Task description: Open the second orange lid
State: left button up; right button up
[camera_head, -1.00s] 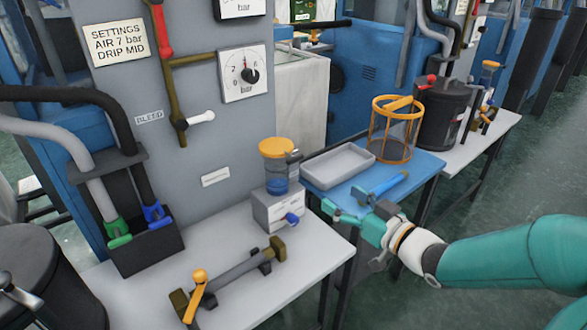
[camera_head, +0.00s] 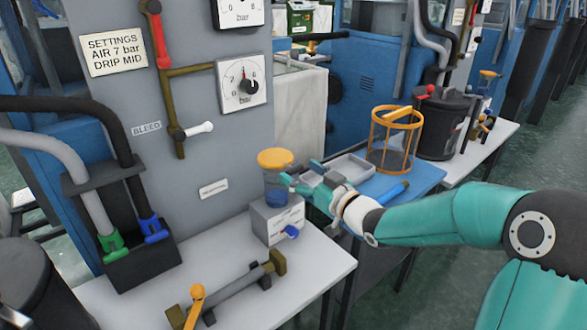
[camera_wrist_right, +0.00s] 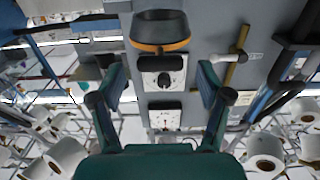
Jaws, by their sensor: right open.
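An orange lid (camera_head: 275,158) sits on a clear container with blue contents (camera_head: 277,188), on a grey box at the back of the near white table. A smaller orange lid (camera_head: 489,73) shows on a similar unit on the far white table. My right gripper (camera_head: 300,178) is open and empty, just right of the nearer container and slightly below its lid; I cannot tell whether it touches. In the right wrist view, my open fingers (camera_wrist_right: 162,88) stand apart, with a dark round shape with an orange rim (camera_wrist_right: 160,46) beyond them. My left gripper is not in view.
An orange-handled pipe valve (camera_head: 235,287) lies at the near table's front. The grey panel (camera_head: 205,110) with gauges stands behind.

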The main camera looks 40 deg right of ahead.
aim_at(280, 160)
jog(key=shift+w+a, duration=0.1)
jog(key=shift+w, duration=1.25)
jog(key=shift+c, duration=0.3)
